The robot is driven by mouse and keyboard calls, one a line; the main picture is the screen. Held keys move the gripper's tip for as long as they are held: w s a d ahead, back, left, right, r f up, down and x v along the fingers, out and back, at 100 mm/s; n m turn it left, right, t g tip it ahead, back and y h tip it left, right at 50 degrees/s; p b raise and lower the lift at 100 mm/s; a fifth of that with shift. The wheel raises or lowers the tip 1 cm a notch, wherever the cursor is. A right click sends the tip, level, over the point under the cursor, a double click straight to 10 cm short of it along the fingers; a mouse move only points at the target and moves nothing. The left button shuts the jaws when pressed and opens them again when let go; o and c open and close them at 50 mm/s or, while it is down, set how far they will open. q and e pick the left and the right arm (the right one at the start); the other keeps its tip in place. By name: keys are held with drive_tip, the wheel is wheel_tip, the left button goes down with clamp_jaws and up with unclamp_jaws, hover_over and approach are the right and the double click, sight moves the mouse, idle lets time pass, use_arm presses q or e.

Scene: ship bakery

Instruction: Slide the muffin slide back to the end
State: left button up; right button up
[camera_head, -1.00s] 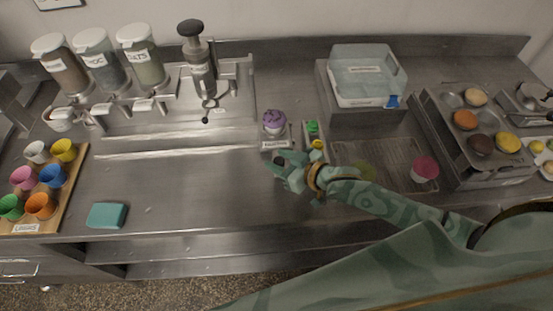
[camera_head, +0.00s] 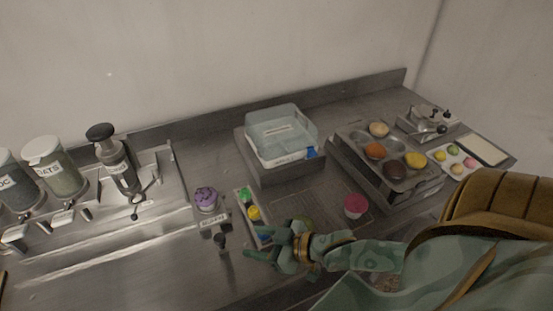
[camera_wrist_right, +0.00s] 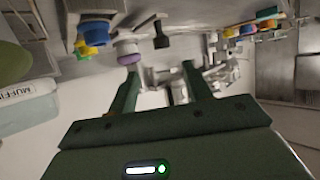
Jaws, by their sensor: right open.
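The muffin slide carries a purple-topped muffin (camera_head: 206,198) in a pale cup. Its small label plate (camera_head: 215,222) is in front of the muffin, and its black knob (camera_head: 221,241) sticks out at the front. The muffin (camera_wrist_right: 127,52) and the knob (camera_wrist_right: 161,38) also show in the right wrist view, beyond my fingertips. My right gripper (camera_head: 262,247) is open and empty, just right of the knob and apart from it. In the right wrist view the open fingers (camera_wrist_right: 160,75) have nothing between them. My left gripper is out of view. The slide's track is too small to make out.
A narrow holder with green, yellow and blue items (camera_head: 253,213) stands close right of the muffin. A pink-topped muffin (camera_head: 356,205) sits on a mat behind my right arm. A clear tub (camera_head: 281,135) and a muffin tin (camera_head: 390,170) stand behind. Dispensers (camera_head: 112,160) stand at left.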

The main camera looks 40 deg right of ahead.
drive_tip(key=v, duration=0.4)
drive_tip(key=shift+s+d, duration=0.15)
drive_tip(key=shift+s, duration=0.05)
idle(0.4)
